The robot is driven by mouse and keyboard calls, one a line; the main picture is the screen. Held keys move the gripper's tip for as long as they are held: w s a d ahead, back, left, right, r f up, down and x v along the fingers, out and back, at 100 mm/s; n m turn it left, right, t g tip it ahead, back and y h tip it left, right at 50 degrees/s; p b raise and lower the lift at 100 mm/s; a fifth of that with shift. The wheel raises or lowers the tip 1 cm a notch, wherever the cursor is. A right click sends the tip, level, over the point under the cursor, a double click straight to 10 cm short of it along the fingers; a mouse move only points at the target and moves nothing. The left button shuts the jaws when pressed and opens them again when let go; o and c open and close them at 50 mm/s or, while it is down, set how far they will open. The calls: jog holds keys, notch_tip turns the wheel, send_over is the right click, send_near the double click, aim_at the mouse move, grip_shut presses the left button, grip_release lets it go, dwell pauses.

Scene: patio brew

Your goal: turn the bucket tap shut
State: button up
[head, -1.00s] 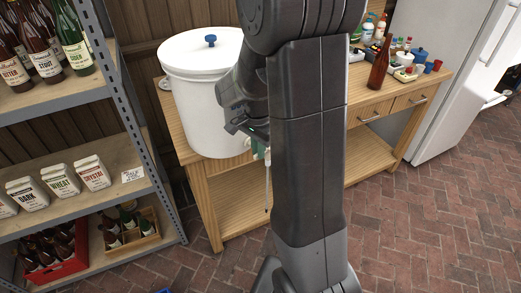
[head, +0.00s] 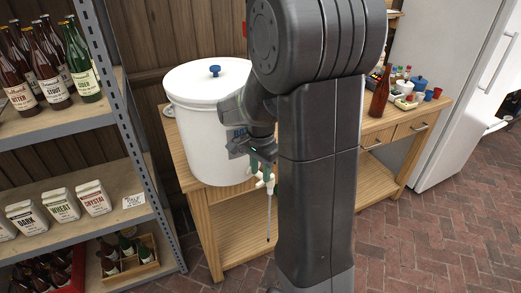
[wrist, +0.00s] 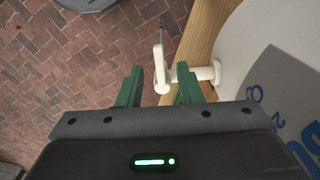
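The white bucket (head: 200,125) with a blue-knobbed lid stands on the wooden bench. Its white tap (head: 265,184) sticks out low on the bucket's front, with a thin tube (head: 269,216) hanging below. In the wrist view the tap's body (wrist: 206,73) joins the bucket wall (wrist: 245,45) at the right. Its upright white part (wrist: 159,70) lies between the tips of my green fingers, or just beyond them; I cannot tell which. My gripper (wrist: 160,68) is open, its fingers apart. In the head view my gripper (head: 258,166) is beside the tap, partly hidden by my arm.
A metal shelf (head: 128,110) with bottles and grain bags stands at the left. A brown bottle (head: 379,95) and small containers stand on the bench (head: 425,110) at the right, near the white fridge (head: 450,90). Brick floor (head: 430,225) in front is clear.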

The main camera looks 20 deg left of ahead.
aim_at(261, 182)
notch_tip(261, 182, up, 11)
jog(key=shift+f, duration=0.1)
dwell(0.6)
notch_tip(261, 182, down, 14)
jog(key=shift+r, duration=0.25)
jog(key=shift+f, duration=0.15)
jog(key=shift+d+n, duration=0.15)
jog(key=shift+n, duration=0.15)
